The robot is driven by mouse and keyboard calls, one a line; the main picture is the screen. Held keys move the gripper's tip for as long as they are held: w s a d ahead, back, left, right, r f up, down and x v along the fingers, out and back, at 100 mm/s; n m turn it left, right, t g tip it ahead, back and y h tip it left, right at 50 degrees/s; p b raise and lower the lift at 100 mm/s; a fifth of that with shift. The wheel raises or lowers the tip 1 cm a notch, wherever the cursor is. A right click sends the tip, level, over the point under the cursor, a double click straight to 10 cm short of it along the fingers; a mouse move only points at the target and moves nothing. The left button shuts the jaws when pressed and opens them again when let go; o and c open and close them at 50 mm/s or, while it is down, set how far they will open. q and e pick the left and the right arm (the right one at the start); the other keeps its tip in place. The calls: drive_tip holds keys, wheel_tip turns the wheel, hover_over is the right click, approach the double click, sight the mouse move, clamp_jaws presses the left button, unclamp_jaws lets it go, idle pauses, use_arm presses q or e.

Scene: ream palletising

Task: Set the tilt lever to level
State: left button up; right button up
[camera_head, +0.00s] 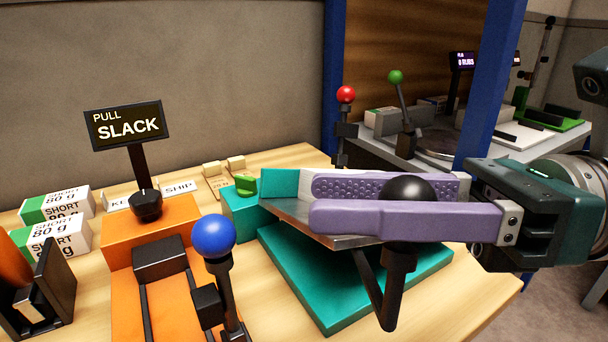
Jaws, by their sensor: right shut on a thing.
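The tilt lever has a black ball knob (408,187) on a dark stem, which stands at the front right of a teal tilt stand (345,299). My right gripper (314,200) comes in from the right with two long purple fingers, one behind the knob and one in front. It is shut on the knob, and the near finger hides the knob's lower part. The stand's metal plate (290,212) sits above the teal base and looks tilted, partly hidden by the fingers.
Left of the stand is an orange device (183,240) with a blue-knobbed lever (213,236) and a display (125,125) reading "PULL SLACK". Labelled reams (55,238) lie at the far left. A blue post (490,85) and red- and green-knobbed levers stand behind.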

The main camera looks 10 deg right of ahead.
clamp_jaws()
use_arm(q)
drive_tip(key=shift+a, duration=0.15)
idle(0.4)
